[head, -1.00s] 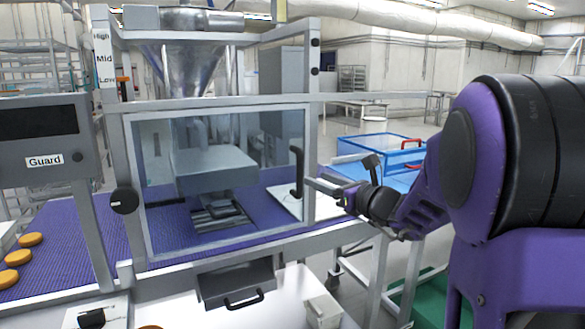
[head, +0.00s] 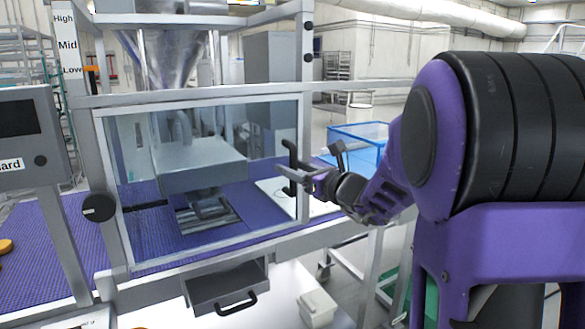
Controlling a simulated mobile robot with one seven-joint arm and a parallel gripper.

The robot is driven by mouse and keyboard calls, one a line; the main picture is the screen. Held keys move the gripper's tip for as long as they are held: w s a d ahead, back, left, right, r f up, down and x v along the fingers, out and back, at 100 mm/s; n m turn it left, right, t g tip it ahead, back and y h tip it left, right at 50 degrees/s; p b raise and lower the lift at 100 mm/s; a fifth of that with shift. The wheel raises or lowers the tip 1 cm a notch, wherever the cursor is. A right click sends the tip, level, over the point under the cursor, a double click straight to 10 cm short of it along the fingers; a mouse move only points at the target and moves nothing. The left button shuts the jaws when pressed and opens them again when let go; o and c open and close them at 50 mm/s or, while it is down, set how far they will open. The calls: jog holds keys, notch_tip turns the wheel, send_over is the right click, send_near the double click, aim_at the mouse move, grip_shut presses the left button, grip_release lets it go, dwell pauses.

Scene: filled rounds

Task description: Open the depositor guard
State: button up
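The depositor guard is a clear panel in a grey metal frame (head: 120,205), standing shut across the front of the depositor. Its black vertical handle (head: 291,150) is at the panel's right edge. My gripper (head: 287,177) reaches in from the right at the handle's lower half, with its finger ends overlapping the handle in the picture. I cannot tell whether the fingers touch the handle or how far apart they are. Behind the panel are the grey depositor head (head: 200,165) and the purple belt (head: 150,232).
A black knob (head: 98,207) is on the left post, beside a grey control box (head: 35,140). A grey drawer (head: 226,288) with a black handle hangs below the guard. A blue-rimmed clear bin (head: 357,145) stands behind my arm.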

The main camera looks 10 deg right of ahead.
grip_shut()
dwell(1.3)
